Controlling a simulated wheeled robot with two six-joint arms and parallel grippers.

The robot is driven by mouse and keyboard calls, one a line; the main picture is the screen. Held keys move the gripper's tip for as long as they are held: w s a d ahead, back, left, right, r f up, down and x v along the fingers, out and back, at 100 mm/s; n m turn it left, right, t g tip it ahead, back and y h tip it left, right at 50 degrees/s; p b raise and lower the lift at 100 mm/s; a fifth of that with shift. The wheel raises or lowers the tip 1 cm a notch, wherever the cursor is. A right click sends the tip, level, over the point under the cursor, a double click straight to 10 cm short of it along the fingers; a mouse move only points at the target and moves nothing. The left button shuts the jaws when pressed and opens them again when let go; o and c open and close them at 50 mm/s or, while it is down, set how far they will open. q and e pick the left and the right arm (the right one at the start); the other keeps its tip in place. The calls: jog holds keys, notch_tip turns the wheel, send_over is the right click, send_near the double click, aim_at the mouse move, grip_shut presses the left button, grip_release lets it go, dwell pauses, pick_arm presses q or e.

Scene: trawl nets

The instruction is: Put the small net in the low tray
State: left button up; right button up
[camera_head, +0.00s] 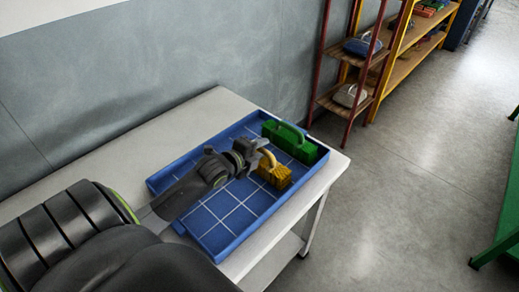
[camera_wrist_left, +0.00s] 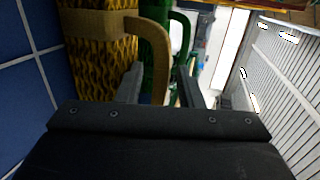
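The small net seems to be the yellow bundle (camera_head: 277,178) with a tan loop handle, the smaller of two bundles at the blue low tray (camera_head: 222,238). It appears within the tray's outline; its contact with the floor is unclear. In the left wrist view the yellow bundle (camera_wrist_left: 103,62) fills the upper left. My left gripper (camera_head: 264,148) is at its handle. In the left wrist view the handle passes between the two fingers of my left gripper (camera_wrist_left: 160,82); whether they press on it is unclear. My right gripper is not in view.
A larger green bundle (camera_head: 308,154) with a green handle lies in the tray's far end, close to the yellow one. The tray is on a pale table (camera_head: 150,155) against a grey wall. The tray's near part is bare. Shelves (camera_head: 340,105) stand beyond.

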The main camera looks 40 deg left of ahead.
pick_arm(q)
jog(key=shift+s+r, duration=0.15)
jog(key=shift+s, duration=0.05)
jog(key=p+v, duration=0.1)
jog(key=v, duration=1)
jog(key=shift+s, duration=0.3)
